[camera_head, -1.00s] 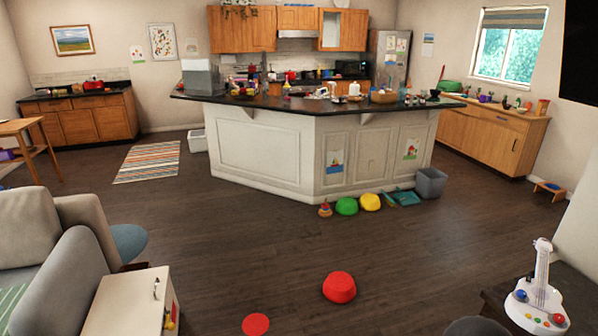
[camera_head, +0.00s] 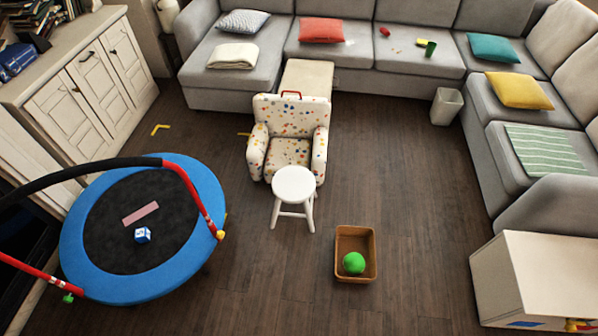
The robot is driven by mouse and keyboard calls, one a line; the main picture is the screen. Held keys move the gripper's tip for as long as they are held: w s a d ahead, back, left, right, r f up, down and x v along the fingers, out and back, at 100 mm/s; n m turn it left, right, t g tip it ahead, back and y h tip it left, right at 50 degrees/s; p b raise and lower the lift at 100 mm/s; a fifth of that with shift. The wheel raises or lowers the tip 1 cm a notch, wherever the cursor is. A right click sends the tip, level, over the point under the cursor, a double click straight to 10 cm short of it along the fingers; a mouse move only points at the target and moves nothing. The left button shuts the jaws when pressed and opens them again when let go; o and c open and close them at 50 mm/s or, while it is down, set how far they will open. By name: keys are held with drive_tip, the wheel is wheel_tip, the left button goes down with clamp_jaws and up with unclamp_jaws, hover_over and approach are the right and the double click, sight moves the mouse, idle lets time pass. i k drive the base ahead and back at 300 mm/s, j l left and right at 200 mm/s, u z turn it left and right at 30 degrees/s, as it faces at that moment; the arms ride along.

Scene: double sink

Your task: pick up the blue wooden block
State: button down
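A small blue and white block (camera_head: 142,235) lies on the black mat of the blue-rimmed trampoline (camera_head: 206,186) at the left. It is the only blue block I can make out, and I cannot tell whether it is wooden. A flat pinkish bar (camera_head: 140,214) lies just behind it on the mat. My gripper is not in view.
A white stool (camera_head: 294,184), a spotted child's armchair (camera_head: 288,150) and a brown basket (camera_head: 356,234) holding a green ball (camera_head: 354,263) stand mid-floor. Open floor (camera_head: 275,285) lies between trampoline and basket.

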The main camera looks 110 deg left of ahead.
sight(143, 234)
drive_tip(key=u, duration=5.1)
drive_tip(key=i+j, duration=0.2)
drive_tip(key=j, duration=0.15)
drive_tip(key=i+j, duration=0.15)
drive_tip(key=j, duration=0.2)
drive_tip(key=i+j, duration=0.2)
drive_tip(key=j, duration=0.15)
drive_tip(key=i+j, duration=0.2)
drive_tip(key=j, duration=0.15)
drive_tip(key=i+j, duration=0.2)
drive_tip(key=j, duration=0.15)
drive_tip(key=i+j, duration=0.15)
drive_tip(key=j, duration=0.15)
drive_tip(key=i+l, duration=0.3)
drive_tip(key=i, duration=0.15)
drive_tip(key=i+l, duration=0.3)
drive_tip(key=i, duration=0.2)
drive_tip(key=l+z, duration=0.05)
